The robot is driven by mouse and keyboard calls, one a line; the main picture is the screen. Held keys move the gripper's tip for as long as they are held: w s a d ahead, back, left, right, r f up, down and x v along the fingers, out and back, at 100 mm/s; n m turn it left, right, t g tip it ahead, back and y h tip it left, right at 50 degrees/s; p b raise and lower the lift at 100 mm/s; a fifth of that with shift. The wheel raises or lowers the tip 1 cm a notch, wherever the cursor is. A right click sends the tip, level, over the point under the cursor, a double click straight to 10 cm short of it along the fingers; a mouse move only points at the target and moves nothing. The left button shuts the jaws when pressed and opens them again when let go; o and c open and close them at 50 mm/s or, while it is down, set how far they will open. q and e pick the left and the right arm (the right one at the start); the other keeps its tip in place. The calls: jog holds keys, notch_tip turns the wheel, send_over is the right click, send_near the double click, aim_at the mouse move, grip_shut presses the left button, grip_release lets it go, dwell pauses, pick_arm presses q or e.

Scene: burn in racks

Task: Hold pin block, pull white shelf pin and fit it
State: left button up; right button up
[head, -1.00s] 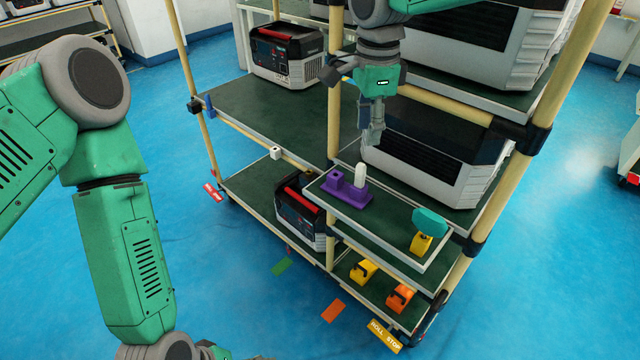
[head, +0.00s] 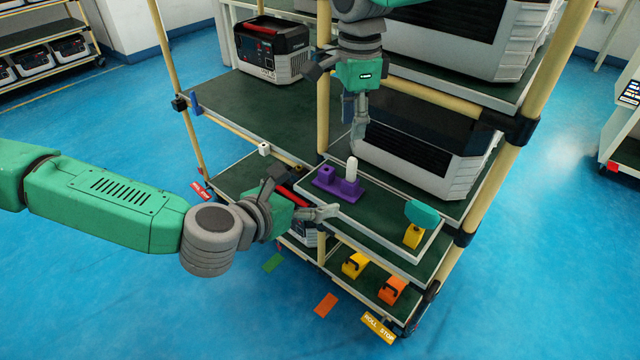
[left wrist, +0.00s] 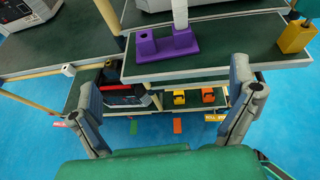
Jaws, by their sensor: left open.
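The purple pin block (head: 325,183) sits on the left part of a small green-topped shelf; it also shows in the left wrist view (left wrist: 154,46). It has an open socket on its left side. The white shelf pin (head: 352,167) stands upright at the block's right end; its lower part shows in the left wrist view (left wrist: 180,14). My left gripper (head: 328,212) is open and empty at the shelf's front left edge, just short of the block. My right gripper (head: 360,130) points down behind and above the block, apart from the pin; its opening is unclear.
A yellow block with a teal top (head: 421,214) stands at the shelf's right end. Below are a yellow block (head: 355,264) and an orange block (head: 391,290). Rack posts stand close by; a large grey unit (head: 420,165) is behind. The shelf's middle is clear.

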aim_at(337, 185)
pick_arm(q)
jog(key=x, duration=1.1)
jog(key=shift+s+d, duration=0.15)
jog(key=shift+d, duration=0.2)
jog(key=shift+w+d+f, duration=0.15)
jog(key=shift+w+f, duration=0.15)
jog(key=shift+w, duration=0.35)
jog(key=shift+d, duration=0.15)
jog(key=c, duration=1.2)
